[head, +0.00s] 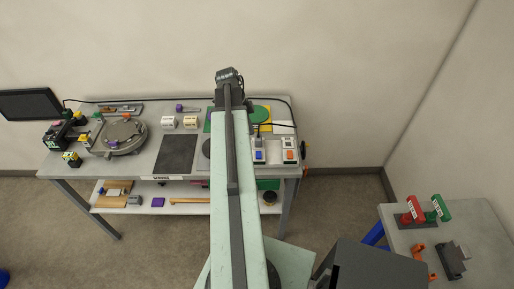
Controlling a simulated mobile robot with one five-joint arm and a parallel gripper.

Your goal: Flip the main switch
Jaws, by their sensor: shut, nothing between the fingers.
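Two control boxes stand side by side on the right part of the cart top (285,103). The left box (258,150) has a blue switch or button, and the right box (290,150) has an orange one. A small red and yellow knob (305,150) sticks out at the cart's right edge. I cannot tell which of these is the main switch, or how it is set. My arm reaches up the middle of the picture across the cart and ends in a dark joint near the back edge. No gripper fingers show; my own arm may hide them.
A black cable runs along the back. A side table (470,225) at right holds red and green handled tools. The floor between is clear.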

